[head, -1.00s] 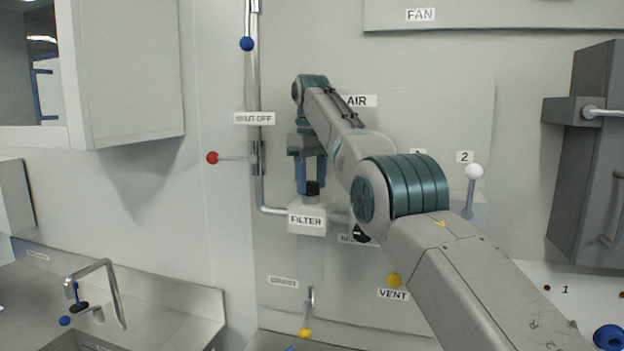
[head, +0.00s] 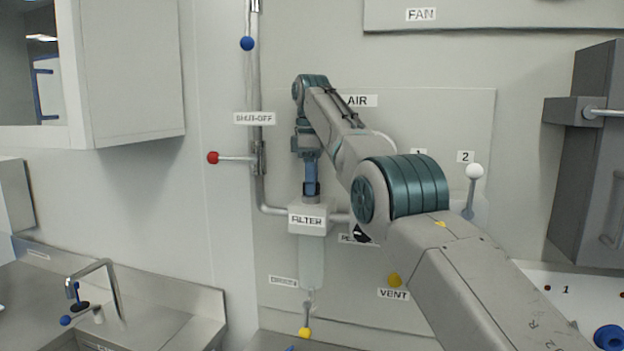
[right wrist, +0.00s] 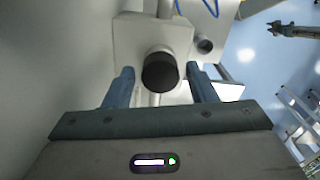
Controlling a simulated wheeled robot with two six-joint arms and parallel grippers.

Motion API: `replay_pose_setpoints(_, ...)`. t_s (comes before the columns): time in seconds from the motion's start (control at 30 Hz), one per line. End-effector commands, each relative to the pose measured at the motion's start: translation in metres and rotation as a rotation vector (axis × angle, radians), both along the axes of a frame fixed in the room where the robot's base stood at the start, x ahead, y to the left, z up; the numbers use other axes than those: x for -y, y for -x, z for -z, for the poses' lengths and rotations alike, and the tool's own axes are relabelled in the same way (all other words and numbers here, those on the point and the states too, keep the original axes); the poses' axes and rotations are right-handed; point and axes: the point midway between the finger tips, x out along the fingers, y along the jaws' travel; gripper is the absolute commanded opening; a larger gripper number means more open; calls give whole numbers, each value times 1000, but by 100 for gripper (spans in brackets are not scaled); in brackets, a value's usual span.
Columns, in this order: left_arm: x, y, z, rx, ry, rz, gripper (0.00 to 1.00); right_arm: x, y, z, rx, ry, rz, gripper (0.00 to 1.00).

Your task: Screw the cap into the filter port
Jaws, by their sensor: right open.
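The black cap (head: 311,189) sits upright on the short port on top of the white filter box (head: 306,228), labelled FILTER. How deep it is threaded I cannot tell. My right gripper (head: 311,186) points straight down over it, its blue fingers seen nearly edge-on, one in front of the other. In the right wrist view, the cap (right wrist: 160,72) lies between the two finger tips (right wrist: 161,80), with a gap on each side, so the gripper is open around it. My left gripper is not in view.
The red-knobbed shut-off lever (head: 213,158) and vertical pipe (head: 257,100) are left of my wrist. A yellow-knobbed lever (head: 305,332) hangs below the filter. The yellow vent knob (head: 394,279) and white-knobbed lever (head: 474,171) are to the right. A sink faucet (head: 95,275) stands lower left.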

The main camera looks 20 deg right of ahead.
Motion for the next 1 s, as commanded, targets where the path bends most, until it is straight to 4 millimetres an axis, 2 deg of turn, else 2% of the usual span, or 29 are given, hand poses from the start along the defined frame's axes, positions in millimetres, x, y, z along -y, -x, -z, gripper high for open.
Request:
replay_pose_setpoints(0.13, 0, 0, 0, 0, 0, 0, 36, 0, 0, 0, 0, 0, -94, 52)
replay_pose_setpoints(0.43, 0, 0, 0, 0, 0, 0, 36, 0, -1, 1, 0, 0, -116, 52)
replay_pose_setpoints(0.73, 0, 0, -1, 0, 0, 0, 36, 0, -1, 1, 1, 1, -406, 52)
replay_pose_setpoints(1.0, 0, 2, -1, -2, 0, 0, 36, 0, -1, 1, 1, 1, -453, 52)
